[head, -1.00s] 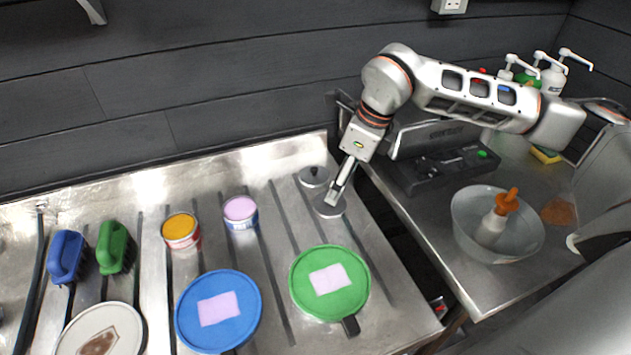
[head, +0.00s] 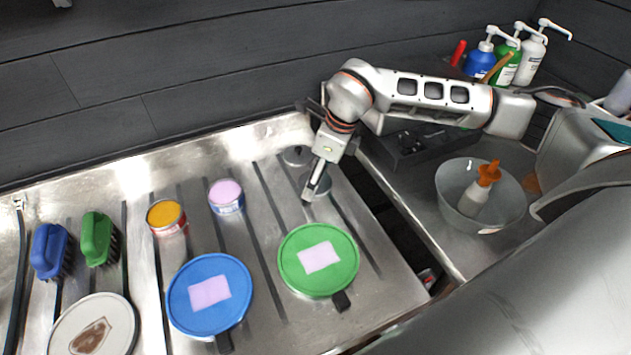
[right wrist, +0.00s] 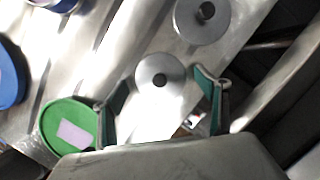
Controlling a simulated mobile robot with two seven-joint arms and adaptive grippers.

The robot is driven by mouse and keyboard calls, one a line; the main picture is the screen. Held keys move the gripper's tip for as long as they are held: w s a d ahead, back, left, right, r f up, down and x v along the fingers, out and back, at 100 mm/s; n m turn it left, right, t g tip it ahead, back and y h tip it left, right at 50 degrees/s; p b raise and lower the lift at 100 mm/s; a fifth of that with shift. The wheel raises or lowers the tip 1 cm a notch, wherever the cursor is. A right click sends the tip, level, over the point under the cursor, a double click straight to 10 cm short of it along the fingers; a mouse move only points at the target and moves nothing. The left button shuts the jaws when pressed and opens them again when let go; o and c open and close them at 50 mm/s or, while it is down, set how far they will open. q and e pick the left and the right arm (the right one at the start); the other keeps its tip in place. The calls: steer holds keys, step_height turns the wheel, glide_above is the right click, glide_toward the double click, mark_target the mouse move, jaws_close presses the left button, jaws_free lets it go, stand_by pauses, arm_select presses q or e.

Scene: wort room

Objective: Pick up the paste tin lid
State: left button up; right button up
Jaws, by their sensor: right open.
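Two round grey metal lids with dark knobs lie on the ribbed steel draining board. The nearer lid (right wrist: 160,80) sits between my open right fingers (right wrist: 162,82) in the right wrist view, with space on both sides. In the head view my right gripper (head: 311,192) points down over this lid (head: 323,187) and partly hides it. The farther lid (head: 297,155) lies just behind; it also shows in the right wrist view (right wrist: 190,30). I cannot tell by marking which is the paste tin lid. My left gripper is out of view.
An orange-topped tin (head: 166,215) and a lilac-topped tin (head: 226,196) stand left. A green round item (head: 340,262) and a blue one (head: 237,305) lie in front. Brushes (head: 98,238) are far left. A bowl (head: 450,205) with a bottle stands right, past a dark gap.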

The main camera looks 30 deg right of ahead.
steer(key=shift+s, duration=0.1)
jaws_close()
stand_by(0.3)
